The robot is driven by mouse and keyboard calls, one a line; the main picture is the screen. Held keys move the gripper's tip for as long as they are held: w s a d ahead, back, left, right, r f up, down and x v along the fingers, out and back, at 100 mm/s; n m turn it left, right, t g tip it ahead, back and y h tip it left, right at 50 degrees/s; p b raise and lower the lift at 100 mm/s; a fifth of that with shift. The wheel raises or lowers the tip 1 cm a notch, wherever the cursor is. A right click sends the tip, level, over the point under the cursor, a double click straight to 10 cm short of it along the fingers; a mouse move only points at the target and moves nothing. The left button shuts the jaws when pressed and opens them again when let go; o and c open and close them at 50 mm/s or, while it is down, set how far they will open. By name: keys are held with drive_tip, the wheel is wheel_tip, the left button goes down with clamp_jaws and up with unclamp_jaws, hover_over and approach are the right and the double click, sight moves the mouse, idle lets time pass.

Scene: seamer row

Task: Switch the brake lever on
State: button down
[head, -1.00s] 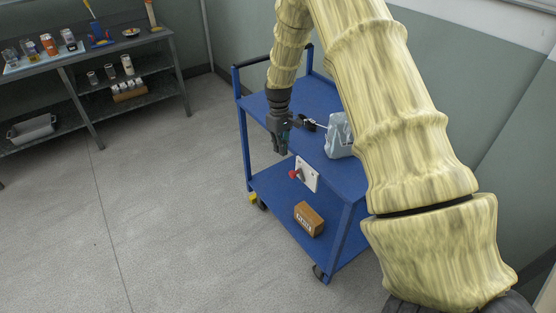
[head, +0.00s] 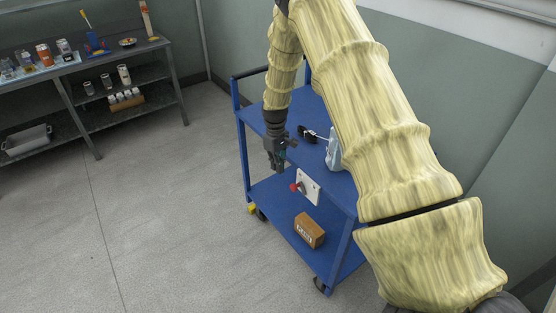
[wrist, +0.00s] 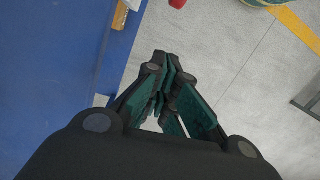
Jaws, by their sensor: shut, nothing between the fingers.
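The brake lever (head: 297,187) is a small red handle on a pale plate (head: 309,188) fixed to the near side of the blue cart (head: 262,193). My gripper (head: 277,168) points down in front of the cart's side, above and a little left of the red handle, apart from it in the head view. In the wrist view my gripper (wrist: 166,75) is shut and empty, with the floor below it. A red piece (wrist: 177,3), likely the handle, shows at the top edge of the wrist view, beyond the fingertips.
A brown box (head: 309,231) lies on the cart's lower shelf. A pale bottle-like item (head: 333,150) and a dark object stand on the top shelf. A grey shelf rack (head: 125,75) with several items is at the back left. The floor left of the cart is clear.

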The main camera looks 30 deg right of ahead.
drive_tip(key=s+f+p, duration=0.3)
drive_tip(key=s+f, duration=0.1)
drive_tip(key=shift+s+d+f, duration=0.15)
drive_tip(key=shift+d, duration=0.15)
idle(0.5)
drive_tip(key=shift+a, duration=0.15)
